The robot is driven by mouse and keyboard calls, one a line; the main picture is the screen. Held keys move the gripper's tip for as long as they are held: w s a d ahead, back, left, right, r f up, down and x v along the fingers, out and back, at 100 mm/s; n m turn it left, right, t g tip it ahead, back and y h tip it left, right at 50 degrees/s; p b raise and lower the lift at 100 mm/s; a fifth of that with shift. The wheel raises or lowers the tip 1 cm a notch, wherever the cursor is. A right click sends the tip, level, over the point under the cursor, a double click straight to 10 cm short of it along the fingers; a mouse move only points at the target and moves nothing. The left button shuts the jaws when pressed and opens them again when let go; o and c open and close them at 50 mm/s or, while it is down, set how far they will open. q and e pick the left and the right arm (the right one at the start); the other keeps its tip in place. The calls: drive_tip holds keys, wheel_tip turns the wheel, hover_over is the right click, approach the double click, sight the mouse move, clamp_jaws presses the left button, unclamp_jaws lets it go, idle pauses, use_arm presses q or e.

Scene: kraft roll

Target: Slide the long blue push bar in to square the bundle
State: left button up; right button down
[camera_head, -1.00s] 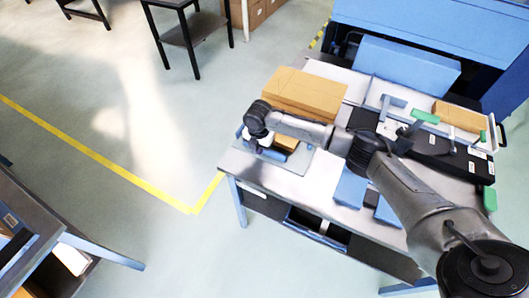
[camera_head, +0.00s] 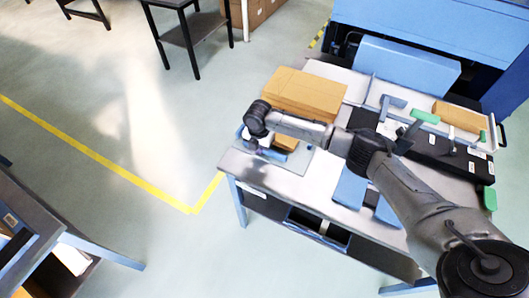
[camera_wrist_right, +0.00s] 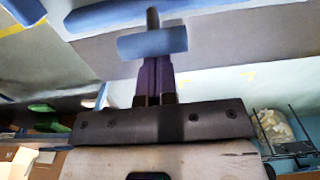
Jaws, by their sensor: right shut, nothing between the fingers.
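My right gripper (camera_head: 252,146) is at the left end of the table, beside a blue bar (camera_head: 272,155) that lies by a small brown stack (camera_head: 287,142). In the right wrist view, my purple fingers (camera_wrist_right: 153,70) are together and hold nothing. A blue crosspiece (camera_wrist_right: 152,42) with a dark post shows just beyond their tips; I cannot tell whether they touch it. A longer blue bar (camera_wrist_right: 122,12) lies behind it. My forearm and wrist hide part of the work area in the head view. My left gripper is not seen.
A large brown stack (camera_head: 305,92) stands behind my wrist. A black unit (camera_head: 430,150) with green handles (camera_head: 425,116) and blue plates (camera_head: 350,187) take up the table's right side. The table's front left surface (camera_head: 265,178) is clear.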

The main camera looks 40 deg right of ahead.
drive_tip(key=shift+d, duration=0.15)
drive_tip(key=shift+w+d, duration=0.15)
drive_tip(key=shift+d, duration=0.05)
drive_tip(key=shift+w+d+b, duration=0.3)
drive_tip(key=shift+d, duration=0.5)
drive_tip(key=shift+w+d+b, duration=0.25)
drive_tip(key=shift+w+d, duration=0.05)
drive_tip(key=shift+d, duration=0.5)
drive_tip(key=shift+a, duration=0.1)
